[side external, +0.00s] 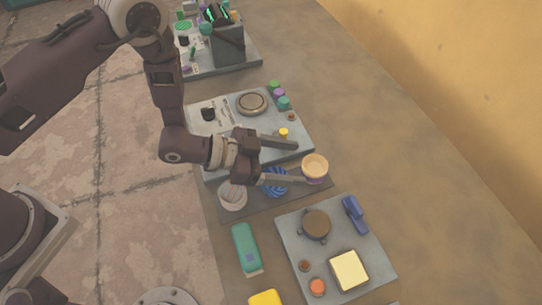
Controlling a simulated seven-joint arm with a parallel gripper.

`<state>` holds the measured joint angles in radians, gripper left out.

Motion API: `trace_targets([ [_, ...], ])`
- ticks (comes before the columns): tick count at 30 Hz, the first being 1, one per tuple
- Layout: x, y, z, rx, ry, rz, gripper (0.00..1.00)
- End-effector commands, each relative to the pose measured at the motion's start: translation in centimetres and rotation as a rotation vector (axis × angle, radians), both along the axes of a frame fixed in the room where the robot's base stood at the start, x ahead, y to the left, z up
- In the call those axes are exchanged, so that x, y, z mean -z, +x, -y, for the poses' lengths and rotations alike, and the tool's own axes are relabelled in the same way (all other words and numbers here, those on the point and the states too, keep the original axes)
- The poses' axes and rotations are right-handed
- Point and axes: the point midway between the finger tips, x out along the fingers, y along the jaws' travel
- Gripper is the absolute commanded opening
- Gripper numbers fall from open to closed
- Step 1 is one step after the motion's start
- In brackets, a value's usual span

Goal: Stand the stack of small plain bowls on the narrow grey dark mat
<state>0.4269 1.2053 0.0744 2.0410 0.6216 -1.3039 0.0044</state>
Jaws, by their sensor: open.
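A plain pale-orange bowl stack (315,164) stands upright at the far right end of a narrow dark grey mat (277,204), with a purplish edge low on it. A blue striped bowl stack (275,183) and a whitish ribbed one (232,196) stand to its left along the same mat. My gripper (299,163) is open, its two fingers pointing right. The lower finger's tip is close to the orange stack's left side; I cannot tell whether it touches. The arm and fingers hide part of the blue stack and the mat's back edge.
A grey tray (301,127) behind holds a round plate, coloured cups and a yellow piece. A grey tray (335,277) in front holds a brown pot, blue tool and yellow block. A green box (246,247) lies front left. The table is clear to the right.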

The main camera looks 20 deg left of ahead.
Motion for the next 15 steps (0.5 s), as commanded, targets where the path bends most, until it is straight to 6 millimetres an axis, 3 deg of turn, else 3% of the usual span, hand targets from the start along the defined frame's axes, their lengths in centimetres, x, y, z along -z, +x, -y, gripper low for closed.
trace_targets([
  [6,-1.6,-2.0,-3.5,-0.002,0.002,-0.001,0.73],
  [15,-2.3,-3.0,-4.8,0.000,0.001,-0.001,0.73],
])
